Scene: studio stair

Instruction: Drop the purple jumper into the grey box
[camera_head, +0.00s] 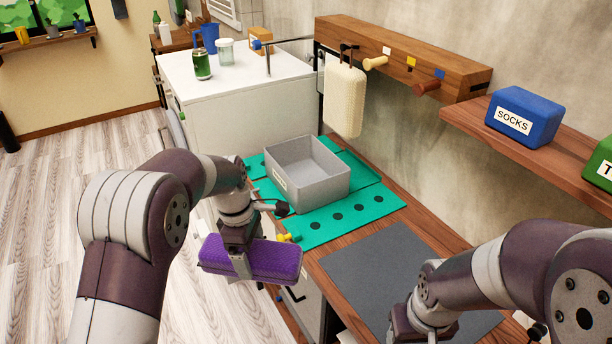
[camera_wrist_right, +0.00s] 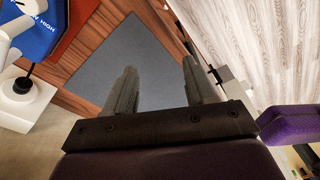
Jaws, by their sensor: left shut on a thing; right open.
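The purple jumper (camera_head: 276,259) is a folded block in the head view, in front of the counter's near left edge. My left gripper (camera_head: 240,268) is shut on it from above and holds it clear of the floor. Part of the jumper is hidden behind the gripper. The grey box (camera_head: 325,190) is open-topped and looks empty. It stands on a green mat beyond the jumper, up and to the right. My right gripper is open and empty in the right wrist view (camera_wrist_right: 160,85), over a dark grey mat. A purple piece (camera_wrist_right: 290,118) shows at that view's right edge.
The green mat (camera_head: 335,222) and the bare dark grey mat (camera_head: 385,272) lie on the wooden counter. A cream knitted item (camera_head: 345,98) hangs from a wooden peg rail (camera_head: 440,75). A blue SOCKS box (camera_head: 525,117) sits on a right-hand shelf. A white cabinet (camera_head: 240,85) stands behind.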

